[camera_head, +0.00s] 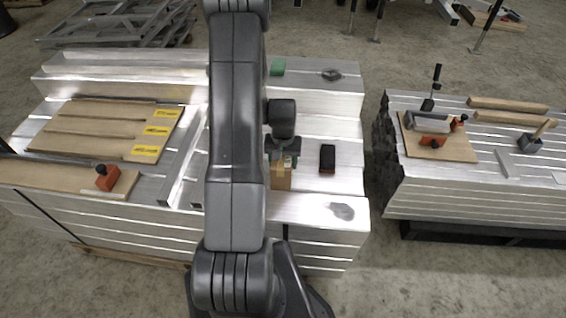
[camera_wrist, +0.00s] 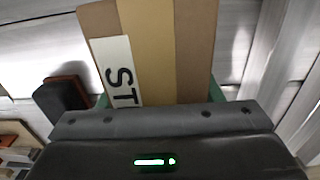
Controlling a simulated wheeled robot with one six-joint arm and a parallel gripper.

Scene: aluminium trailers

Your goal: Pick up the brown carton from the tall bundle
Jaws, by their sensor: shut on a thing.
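The brown carton (camera_head: 281,177) is at the tall bundle (camera_head: 310,208) of aluminium profiles, just below my gripper (camera_head: 284,158). In the wrist view the carton (camera_wrist: 150,50) fills the upper middle, with a tan tape strip and a white label reading "ST". My gripper (camera_wrist: 158,103) is shut on the carton, with green finger pads showing at both sides of it. I cannot tell whether the carton touches the bundle or hangs just above it. My arm hides part of the bundle to the left.
A black and red block (camera_head: 327,158) lies right of the carton. A green object (camera_head: 278,66) and a dark item (camera_head: 331,75) lie farther back. Wooden boards (camera_head: 100,130) cover the left. A lower bundle (camera_head: 440,195) with tools stands right, across a gap.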

